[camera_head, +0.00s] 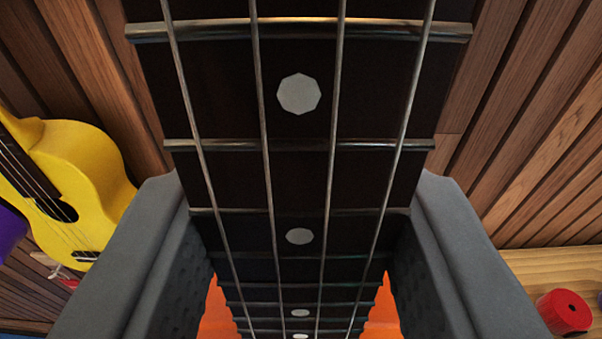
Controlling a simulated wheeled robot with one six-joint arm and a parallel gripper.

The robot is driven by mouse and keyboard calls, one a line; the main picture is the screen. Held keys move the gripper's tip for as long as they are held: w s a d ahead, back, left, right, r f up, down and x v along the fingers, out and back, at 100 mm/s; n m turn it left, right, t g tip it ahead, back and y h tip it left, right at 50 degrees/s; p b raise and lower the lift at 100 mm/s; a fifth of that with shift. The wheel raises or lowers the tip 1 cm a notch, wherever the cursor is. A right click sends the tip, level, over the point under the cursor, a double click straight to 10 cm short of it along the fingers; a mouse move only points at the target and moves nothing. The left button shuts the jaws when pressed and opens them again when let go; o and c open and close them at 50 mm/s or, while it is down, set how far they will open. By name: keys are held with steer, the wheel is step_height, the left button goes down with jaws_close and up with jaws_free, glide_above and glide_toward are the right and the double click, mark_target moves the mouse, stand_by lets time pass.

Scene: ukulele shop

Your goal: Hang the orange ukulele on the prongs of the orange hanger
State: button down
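The orange ukulele fills the middle of the view, close to the camera. Its dark fretboard (300,180) has pale strings, metal frets and white dots, and it runs from the top edge down to the bottom. Parts of its orange body (220,315) show on both sides of the neck at the bottom. My gripper (300,235) has one grey finger on each side of the neck, pressed against its edges, so it is shut on the neck. The rest of the body and the head are out of view. The orange hanger and its prongs are not visible.
A yellow ukulele (84,175) is at the left against a wooden slatted wall (520,130). A purple object (10,230) is cut off at the left edge. A red cylindrical object (565,311) is at the lower right, by a light wooden surface (545,268).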

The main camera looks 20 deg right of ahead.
steer(key=x, duration=0.7)
steer(key=shift+r, duration=0.25)
stand_by(0.4)
steer(key=shift+w+d, duration=0.2)
steer(key=shift+w, duration=0.25)
stand_by(0.6)
steer(key=shift+r+x, duration=0.15)
steer(key=shift+x, duration=1.15)
steer(key=shift+r+x, duration=0.15)
steer(key=shift+x, duration=1.15)
steer(key=shift+f, duration=0.2)
steer(key=shift+f, duration=0.95)
steer(key=shift+w, duration=0.2)
